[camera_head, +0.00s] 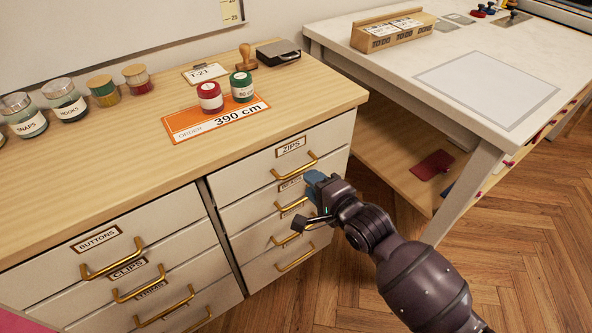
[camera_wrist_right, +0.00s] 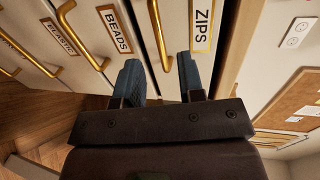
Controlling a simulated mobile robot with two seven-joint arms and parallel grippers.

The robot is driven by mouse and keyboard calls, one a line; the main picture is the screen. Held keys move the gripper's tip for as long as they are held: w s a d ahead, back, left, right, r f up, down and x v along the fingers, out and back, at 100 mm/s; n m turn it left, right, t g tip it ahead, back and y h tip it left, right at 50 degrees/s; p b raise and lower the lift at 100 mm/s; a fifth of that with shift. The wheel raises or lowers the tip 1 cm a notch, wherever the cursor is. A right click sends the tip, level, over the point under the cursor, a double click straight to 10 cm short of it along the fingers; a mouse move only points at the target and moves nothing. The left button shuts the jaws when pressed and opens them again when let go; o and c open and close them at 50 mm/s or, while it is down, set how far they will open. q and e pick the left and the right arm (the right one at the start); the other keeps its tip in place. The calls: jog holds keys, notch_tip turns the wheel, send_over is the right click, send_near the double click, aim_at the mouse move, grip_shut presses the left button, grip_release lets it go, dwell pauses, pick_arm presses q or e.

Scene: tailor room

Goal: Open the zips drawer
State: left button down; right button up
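The zips drawer (camera_head: 264,178) is the top drawer of the cabinet's right column and is shut. Its label (camera_head: 291,147) reads ZIPS, above a gold bar handle (camera_head: 294,166). My right gripper (camera_head: 306,200) is in front of this column, just below the zips handle, and partly covers the BEADS label. In the right wrist view its two blue fingers (camera_wrist_right: 160,82) are open and apart, with nothing held. The zips handle (camera_wrist_right: 158,32) shows ahead, lined up with the gap between them; I cannot tell if they touch it. My left gripper is not in view.
The wooden cabinet top (camera_head: 95,190) carries jars, spools and an order card (camera_head: 185,127). More shut drawers lie below and left, including beads (camera_wrist_right: 105,65) and buttons (camera_head: 85,262). A white table (camera_head: 450,55) with a lower shelf stands at right. Wooden floor is open at lower right.

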aim_at(298, 172)
jog(key=b+x, duration=0.1)
jog(key=x, duration=0.6)
jog(key=shift+f+b, duration=0.1)
jog(key=shift+b, duration=0.25)
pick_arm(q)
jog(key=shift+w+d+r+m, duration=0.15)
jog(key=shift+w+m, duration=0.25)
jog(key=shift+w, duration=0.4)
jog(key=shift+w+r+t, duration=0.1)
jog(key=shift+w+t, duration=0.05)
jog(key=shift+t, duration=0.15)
pick_arm(e)
jog(key=c, duration=0.7)
grip_shut()
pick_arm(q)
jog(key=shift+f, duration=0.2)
